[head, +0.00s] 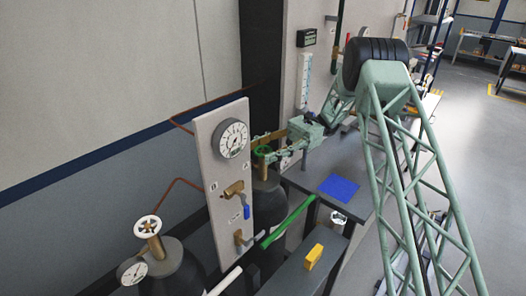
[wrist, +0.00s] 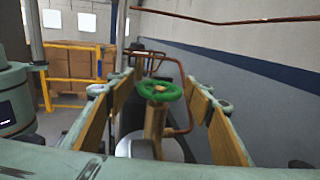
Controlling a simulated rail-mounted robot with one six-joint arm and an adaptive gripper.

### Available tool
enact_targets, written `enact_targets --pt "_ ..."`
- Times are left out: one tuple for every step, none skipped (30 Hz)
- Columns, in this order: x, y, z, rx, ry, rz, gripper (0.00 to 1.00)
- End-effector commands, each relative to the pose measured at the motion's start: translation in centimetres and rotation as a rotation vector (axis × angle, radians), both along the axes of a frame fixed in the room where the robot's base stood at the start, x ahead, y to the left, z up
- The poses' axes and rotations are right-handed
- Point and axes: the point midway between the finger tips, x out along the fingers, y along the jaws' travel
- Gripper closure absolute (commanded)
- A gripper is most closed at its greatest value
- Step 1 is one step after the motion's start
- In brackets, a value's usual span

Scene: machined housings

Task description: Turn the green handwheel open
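The green handwheel (head: 263,151) sits on a brass valve stem on top of a dark cylinder, just right of the grey gauge panel in the head view. My gripper (head: 270,145) reaches in from the right, with its fingers at the wheel. In the wrist view the green handwheel (wrist: 160,90) lies between my two tan-padded fingers, with a visible gap on each side. My gripper (wrist: 163,78) is open and holds nothing. Part of the wheel is hidden by a finger in the head view.
A grey panel (head: 211,172) with a round gauge (head: 233,138) and brass valves stands close left of my gripper. A white handwheel (head: 148,227) tops another cylinder. A copper pipe (wrist: 178,124) runs behind the green wheel. A blue mat (head: 340,187) and yellow block (head: 314,257) lie on benches.

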Motion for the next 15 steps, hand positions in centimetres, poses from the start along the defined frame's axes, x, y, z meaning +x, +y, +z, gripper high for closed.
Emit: enact_targets --pt "0.00 0.00 -0.01 0.000 0.000 0.000 0.50" --pt "0.00 0.00 -0.01 0.000 0.000 0.000 0.50" --pt "0.00 0.00 -0.01 0.000 0.000 0.000 0.50" --pt "0.00 0.00 -0.01 0.000 0.000 0.000 0.50" --pt "0.00 0.00 -0.01 0.000 0.000 0.000 0.50" --pt "0.00 0.00 -0.02 0.000 0.000 0.000 0.50" --pt "0.00 0.00 -0.02 0.000 0.000 0.000 0.50" --pt "-0.01 -0.01 -0.02 0.000 0.000 0.000 0.50" --pt "-0.01 -0.01 -0.02 0.000 0.000 -0.001 0.50" --pt "-0.01 -0.01 -0.02 0.000 0.000 -0.001 0.50" --pt "-0.01 -0.01 -0.03 -0.001 0.001 -0.002 0.50" --pt "-0.01 -0.02 -0.03 -0.001 0.001 -0.004 0.50" --pt "-0.01 -0.02 -0.04 -0.001 0.001 -0.006 0.50" --pt "-0.02 -0.03 -0.04 -0.001 0.001 -0.008 0.50" --pt "-0.03 -0.04 -0.05 -0.001 0.001 -0.012 0.50"
